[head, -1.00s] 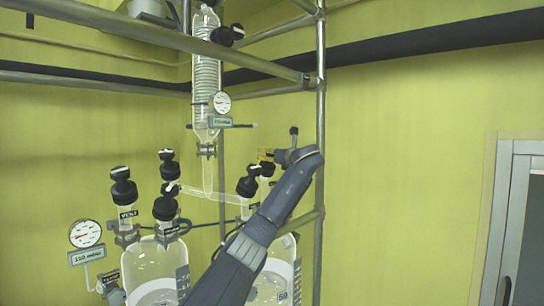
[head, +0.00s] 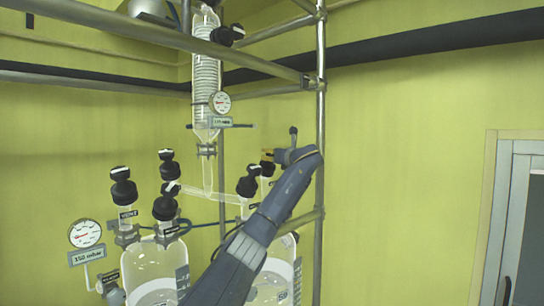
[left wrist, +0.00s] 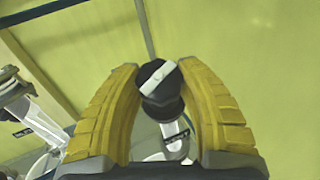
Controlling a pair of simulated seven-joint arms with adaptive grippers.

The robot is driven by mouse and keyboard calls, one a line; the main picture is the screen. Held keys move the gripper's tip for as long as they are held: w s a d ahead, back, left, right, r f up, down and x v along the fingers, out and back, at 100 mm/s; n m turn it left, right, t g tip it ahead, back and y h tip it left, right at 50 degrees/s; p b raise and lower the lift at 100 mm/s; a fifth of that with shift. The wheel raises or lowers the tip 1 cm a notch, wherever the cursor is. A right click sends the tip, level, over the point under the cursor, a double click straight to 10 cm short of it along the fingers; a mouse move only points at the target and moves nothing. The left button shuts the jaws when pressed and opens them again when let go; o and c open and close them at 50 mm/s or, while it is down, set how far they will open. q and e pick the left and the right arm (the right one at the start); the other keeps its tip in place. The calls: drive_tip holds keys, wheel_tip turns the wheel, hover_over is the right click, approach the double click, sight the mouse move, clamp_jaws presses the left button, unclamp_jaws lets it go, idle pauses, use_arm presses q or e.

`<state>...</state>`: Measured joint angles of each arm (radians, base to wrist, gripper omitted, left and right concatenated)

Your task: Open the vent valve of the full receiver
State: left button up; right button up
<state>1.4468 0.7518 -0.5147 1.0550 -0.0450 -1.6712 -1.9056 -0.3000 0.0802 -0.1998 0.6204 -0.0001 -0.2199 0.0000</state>
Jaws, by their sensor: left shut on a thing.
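Two glass receivers stand low in the head view: the left one (head: 150,272) and the right one (head: 287,268), partly hidden by my left arm. Both hold pale liquid low in the visible part; I cannot tell which is fuller. My left gripper (head: 268,155) is over the right receiver, shut on a black valve knob (head: 267,168). In the left wrist view the knob (left wrist: 160,98) with its white bar, set diagonally, sits between the yellow fingers. Its stem label is unreadable. A valve with a VENT label (head: 128,215) stands on the left receiver. My right gripper is out of view.
Another black knob (head: 249,181) stands close left of the held one. A coiled glass condenser (head: 206,80) hangs above. Steel frame pipes (head: 321,120) run just right of my gripper. A round gauge (head: 85,234) is at far left.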

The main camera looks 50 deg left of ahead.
use_arm(q)
drive_tip(key=shift+g, duration=0.3)
drive_tip(key=shift+w+n+g, duration=0.1)
drive_tip(key=shift+n+g, duration=2.1)
drive_tip(key=shift+n, duration=0.3)
drive_tip(key=shift+n+g, duration=0.7)
drive_tip(key=o, duration=1.3)
drive_tip(key=shift+c, duration=0.2)
drive_tip(key=shift+d, duration=0.1)
drive_tip(key=w+d, duration=0.1)
drive_tip(key=d, duration=1)
drive_tip(key=shift+w+d, duration=0.35)
drive_tip(key=shift+d, duration=0.05)
